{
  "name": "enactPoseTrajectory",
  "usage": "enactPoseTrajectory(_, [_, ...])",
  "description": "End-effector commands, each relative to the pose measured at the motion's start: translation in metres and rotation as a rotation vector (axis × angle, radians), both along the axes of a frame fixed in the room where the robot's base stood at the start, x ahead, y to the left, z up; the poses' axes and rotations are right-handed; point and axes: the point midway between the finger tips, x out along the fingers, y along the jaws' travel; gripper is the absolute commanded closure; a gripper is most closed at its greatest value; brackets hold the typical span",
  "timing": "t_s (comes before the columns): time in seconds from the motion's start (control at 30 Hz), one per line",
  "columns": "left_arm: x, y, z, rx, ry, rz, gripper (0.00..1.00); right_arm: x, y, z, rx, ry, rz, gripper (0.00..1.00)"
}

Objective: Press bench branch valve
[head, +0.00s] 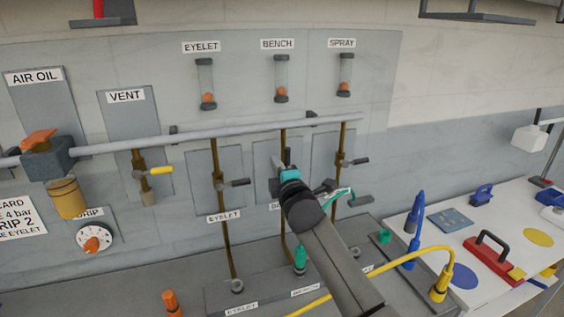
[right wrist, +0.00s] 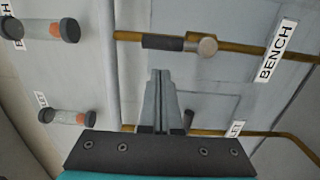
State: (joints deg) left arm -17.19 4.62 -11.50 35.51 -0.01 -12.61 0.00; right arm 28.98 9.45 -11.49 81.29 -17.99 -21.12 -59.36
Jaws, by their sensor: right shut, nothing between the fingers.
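The bench branch (head: 283,138) is the middle of three brass pipes dropping from the grey header pipe. My right gripper (head: 288,158) is in front of it and hides its valve in the head view. In the right wrist view, the bench valve (right wrist: 163,42) shows as a dark cylinder along the brass pipe with a round pale knob (right wrist: 208,47) at one end. The BENCH label (right wrist: 278,50) is beside it. My right gripper's fingers (right wrist: 161,75) are shut and empty, pointing toward the valve; contact cannot be told. My left gripper is not in view.
The eyelet valve (head: 219,182) is left of my right gripper, the spray valve (head: 341,161) right. Sight glasses (head: 281,80) hang above. A yellow hose (head: 410,256) curves below right. A white worktop (head: 410,215) with tools stands at right.

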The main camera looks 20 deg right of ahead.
Motion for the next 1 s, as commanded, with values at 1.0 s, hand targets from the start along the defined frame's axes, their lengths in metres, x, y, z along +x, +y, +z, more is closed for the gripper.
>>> enactPoseTrajectory(1.0, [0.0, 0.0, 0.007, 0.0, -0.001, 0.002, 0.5, 0.006, -0.019, 0.002, 0.07, 0.003, 0.001, 1.0])
